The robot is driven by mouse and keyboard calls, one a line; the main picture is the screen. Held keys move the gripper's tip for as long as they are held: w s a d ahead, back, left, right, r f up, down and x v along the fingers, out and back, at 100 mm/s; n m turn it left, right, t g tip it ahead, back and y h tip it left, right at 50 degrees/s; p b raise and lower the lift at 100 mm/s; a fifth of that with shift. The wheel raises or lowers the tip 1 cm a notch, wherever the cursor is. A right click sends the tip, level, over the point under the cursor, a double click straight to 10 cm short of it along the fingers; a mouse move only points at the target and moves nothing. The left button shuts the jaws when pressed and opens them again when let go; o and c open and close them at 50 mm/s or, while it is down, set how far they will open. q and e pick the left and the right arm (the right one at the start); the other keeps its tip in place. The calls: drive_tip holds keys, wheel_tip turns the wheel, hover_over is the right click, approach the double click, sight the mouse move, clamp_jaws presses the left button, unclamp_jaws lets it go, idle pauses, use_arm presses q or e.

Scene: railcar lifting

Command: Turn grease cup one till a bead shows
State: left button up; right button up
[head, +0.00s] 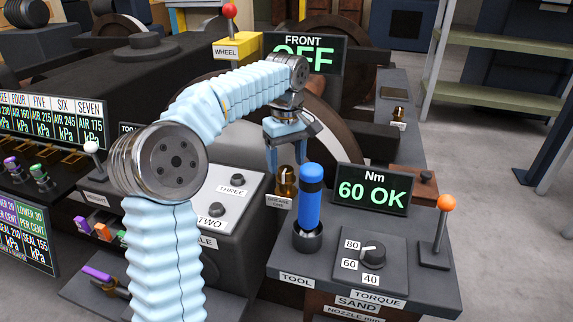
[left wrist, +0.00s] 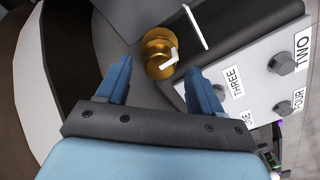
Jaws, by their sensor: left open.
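The brass grease cup (head: 287,184) stands behind the blue-handled tool, with a label in front of it that appears to read GREASE ONE. In the left wrist view the round brass cup (left wrist: 157,56) carries a white pointer mark. No bead can be made out on it. My left gripper (head: 287,160) points down just above the cup, its blue fingers open. In the left wrist view the open fingers (left wrist: 160,82) are spread to either side below the cup, with nothing between them. My right gripper is not in view.
A blue-handled tool (head: 309,197) stands upright close to the cup. The Nm display (head: 372,191) reads 60 OK. An orange-knobbed lever (head: 442,225) and a torque dial (head: 373,253) are at right. Another small brass fitting (head: 398,114) sits farther back.

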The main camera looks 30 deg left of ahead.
use_arm(q)
drive_tip(key=shift+f, duration=1)
drive_tip(key=shift+c, duration=0.3)
drive_tip(key=c, duration=1)
drive_tip(key=shift+m, duration=0.3)
